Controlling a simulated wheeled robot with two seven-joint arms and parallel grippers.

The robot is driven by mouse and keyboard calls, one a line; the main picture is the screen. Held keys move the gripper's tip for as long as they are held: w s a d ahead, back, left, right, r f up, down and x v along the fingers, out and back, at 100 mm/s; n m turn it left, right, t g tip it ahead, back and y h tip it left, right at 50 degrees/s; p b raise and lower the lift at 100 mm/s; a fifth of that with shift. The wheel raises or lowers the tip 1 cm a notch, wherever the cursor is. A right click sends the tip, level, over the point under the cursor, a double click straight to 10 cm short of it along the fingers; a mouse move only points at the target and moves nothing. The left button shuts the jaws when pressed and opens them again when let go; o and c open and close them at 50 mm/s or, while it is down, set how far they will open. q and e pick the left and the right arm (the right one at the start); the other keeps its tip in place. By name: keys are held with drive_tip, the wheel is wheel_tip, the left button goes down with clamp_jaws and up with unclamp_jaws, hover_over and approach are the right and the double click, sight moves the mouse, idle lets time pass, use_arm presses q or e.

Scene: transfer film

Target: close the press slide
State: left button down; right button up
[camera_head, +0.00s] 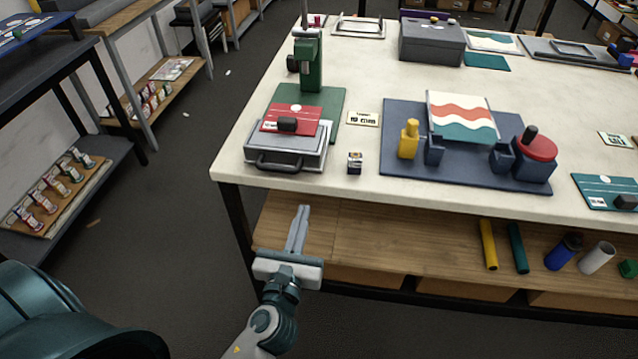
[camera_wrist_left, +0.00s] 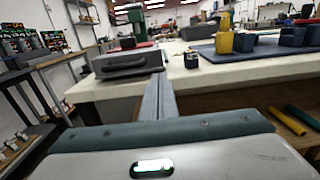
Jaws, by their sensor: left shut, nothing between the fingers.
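The green press (camera_head: 311,62) stands at the left end of the white table. Its grey slide (camera_head: 286,152), with a dark handle (camera_head: 281,165) at the front, sticks out toward the table's front edge. A red card with a black block (camera_head: 288,124) lies on top of the slide. My left gripper (camera_head: 303,209) is shut and empty, in front of the table edge and below the slide in the picture, apart from it. In the left wrist view the slide handle (camera_wrist_left: 124,64) shows beyond and left of the closed fingers (camera_wrist_left: 159,80). My right gripper is not in view.
A small box (camera_head: 355,163) stands just right of the slide. A blue mat (camera_head: 390,165) carries a yellow block (camera_head: 409,139) and a wavy-striped panel (camera_head: 462,117). A wooden shelf (camera_head: 370,235) lies under the tabletop.

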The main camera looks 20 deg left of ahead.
use_arm(q)
drive_tip(key=p, duration=0.4)
approach(315, 164)
drive_tip(key=x, duration=0.5)
drive_tip(key=shift+w+r, duration=0.1)
drive_tip(key=shift+w, duration=0.1)
drive_tip(key=shift+w+a, duration=0.15)
drive_tip(key=shift+w, duration=0.4)
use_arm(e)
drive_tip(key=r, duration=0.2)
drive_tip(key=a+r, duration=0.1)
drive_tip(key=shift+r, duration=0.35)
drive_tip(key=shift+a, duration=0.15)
